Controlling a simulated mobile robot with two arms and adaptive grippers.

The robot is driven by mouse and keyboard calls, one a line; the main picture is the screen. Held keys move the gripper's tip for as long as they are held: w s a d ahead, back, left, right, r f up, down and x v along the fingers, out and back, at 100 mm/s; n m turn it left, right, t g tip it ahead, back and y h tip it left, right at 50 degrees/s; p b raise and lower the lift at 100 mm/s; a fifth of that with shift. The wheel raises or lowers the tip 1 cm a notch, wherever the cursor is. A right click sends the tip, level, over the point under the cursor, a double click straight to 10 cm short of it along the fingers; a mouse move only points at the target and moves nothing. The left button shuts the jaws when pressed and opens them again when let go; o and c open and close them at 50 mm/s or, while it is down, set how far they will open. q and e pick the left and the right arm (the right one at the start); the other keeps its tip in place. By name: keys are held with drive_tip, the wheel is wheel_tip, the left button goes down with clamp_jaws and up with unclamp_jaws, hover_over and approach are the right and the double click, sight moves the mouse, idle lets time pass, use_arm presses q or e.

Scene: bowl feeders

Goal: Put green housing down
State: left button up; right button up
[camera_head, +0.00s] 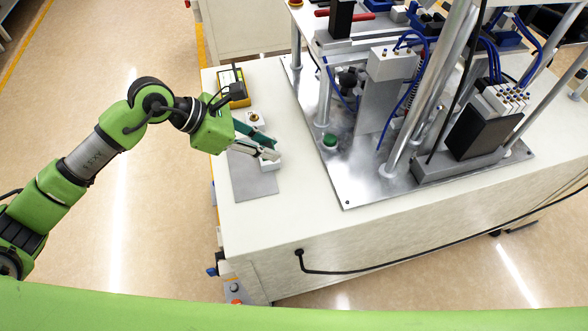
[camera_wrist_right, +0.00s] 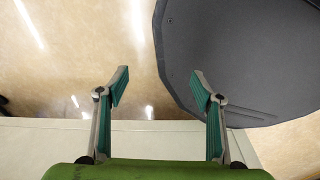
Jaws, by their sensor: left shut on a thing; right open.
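My left gripper (camera_head: 272,155) reaches in from the left over the near-left corner of the white table. Its fingers are shut on the green housing, which is mostly hidden between them; its green is hard to tell from the teal finger pads. The fingertips are low, just over or at a small white block (camera_head: 271,165) by the grey plate (camera_head: 255,185). I cannot tell whether the housing touches the block. My right gripper (camera_wrist_right: 158,85) shows in the right wrist view, open and empty, with its teal-padded fingers wide apart.
A yellow-and-black box (camera_head: 234,88) and a small white box with a brass-coloured top (camera_head: 254,119) stand behind the left gripper. The machine's metal base plate (camera_head: 350,185) with posts is to the right. A dark grey rounded panel (camera_wrist_right: 235,50) is beyond the right gripper.

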use_arm(q)
drive_tip(key=s+d+f, duration=0.1)
drive_tip(key=d+f, duration=0.1)
drive_tip(key=s+d+f+b, duration=0.1)
drive_tip(key=d+f, duration=0.1)
drive_tip(key=s+d+f, duration=0.1)
drive_tip(key=d+f, duration=0.1)
drive_tip(key=d, duration=0.1)
drive_tip(key=shift+d+f, duration=0.1)
drive_tip(key=shift+f, duration=0.05)
drive_tip(key=shift+s+d+f, duration=0.1)
drive_tip(key=shift+d+f, duration=0.2)
drive_tip(key=shift+f, duration=0.1)
drive_tip(key=shift+s+d+f+b, duration=0.1)
drive_tip(key=shift+d+f+b, duration=0.1)
drive_tip(key=shift+f+b, duration=0.15)
wheel_tip(320, 180, down, 3)
drive_tip(key=shift+d+f+b, duration=0.1)
drive_tip(key=shift+b, duration=0.85)
use_arm(e)
drive_tip(key=f, duration=0.2)
drive_tip(key=s+f, duration=0.1)
drive_tip(key=shift+d, duration=0.25)
drive_tip(key=shift+a, duration=0.1)
